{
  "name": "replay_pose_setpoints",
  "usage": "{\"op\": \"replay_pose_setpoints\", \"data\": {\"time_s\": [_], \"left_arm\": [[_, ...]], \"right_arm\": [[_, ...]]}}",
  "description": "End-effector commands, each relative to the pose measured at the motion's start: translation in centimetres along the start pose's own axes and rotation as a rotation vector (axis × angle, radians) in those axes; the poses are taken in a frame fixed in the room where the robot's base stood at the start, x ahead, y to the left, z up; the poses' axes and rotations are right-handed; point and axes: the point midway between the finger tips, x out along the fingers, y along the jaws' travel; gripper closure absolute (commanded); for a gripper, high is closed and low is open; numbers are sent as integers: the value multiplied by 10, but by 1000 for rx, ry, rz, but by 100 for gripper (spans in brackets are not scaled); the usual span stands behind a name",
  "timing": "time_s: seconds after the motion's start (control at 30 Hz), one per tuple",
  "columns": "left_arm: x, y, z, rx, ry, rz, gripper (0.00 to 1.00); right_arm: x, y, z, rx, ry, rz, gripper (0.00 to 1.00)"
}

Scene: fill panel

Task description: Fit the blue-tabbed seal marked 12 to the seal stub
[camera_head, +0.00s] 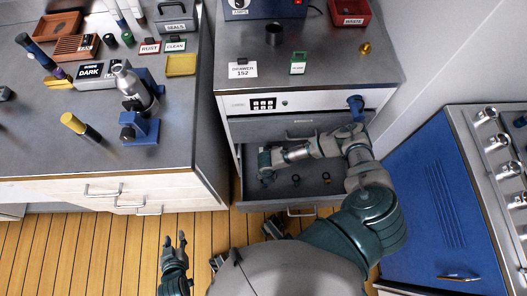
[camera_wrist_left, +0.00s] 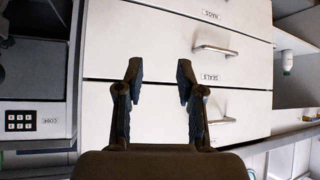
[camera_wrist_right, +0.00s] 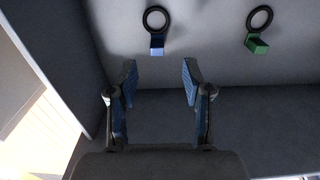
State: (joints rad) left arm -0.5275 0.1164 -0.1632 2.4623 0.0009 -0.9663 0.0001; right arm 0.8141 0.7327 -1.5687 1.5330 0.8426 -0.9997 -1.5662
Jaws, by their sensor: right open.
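In the right wrist view, a dark ring seal with a blue tab (camera_wrist_right: 157,32) lies on the grey drawer floor (camera_wrist_right: 205,60). It lies just beyond my right gripper (camera_wrist_right: 160,82), which is open and empty. A similar ring with a green tab (camera_wrist_right: 259,30) lies to the right. In the head view, my right arm reaches into the open drawer (camera_head: 290,205), where small rings show, too small to read any number. My left gripper (camera_head: 175,252) is open and empty, above the floor; it also shows in the left wrist view (camera_wrist_left: 158,80). I cannot identify the seal stub.
A counter (camera_head: 225,75) stands above the open drawer, with a black cup (camera_head: 274,35), labels and a brass piece (camera_head: 365,48). The left bench (camera_head: 60,145) holds a blue stand (camera_head: 140,130), a yellow-ended cylinder (camera_head: 76,124) and trays. A blue cabinet (camera_head: 432,205) stands right.

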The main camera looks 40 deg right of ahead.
Motion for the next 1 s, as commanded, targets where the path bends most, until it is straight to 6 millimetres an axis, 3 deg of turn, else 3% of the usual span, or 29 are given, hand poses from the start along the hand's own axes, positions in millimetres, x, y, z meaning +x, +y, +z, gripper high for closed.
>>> {"op": "replay_pose_setpoints", "data": {"time_s": [0.1, 0.37, 0.7, 1.0], "left_arm": [[7, 4, -17, -1, 108, 9, 62], [8, 7, -38, -1, 222, 16, 62], [4, 16, -86, -9, 535, 38, 62], [-2, 17, -97, -11, 592, 41, 62]], "right_arm": [[20, 0, -1, 0, 2, -2, 50], [33, 1, 0, -1, 1, 1, 50], [75, 3, -1, 0, 2, -1, 50], [78, 4, 0, 0, -1, 1, 50]]}}
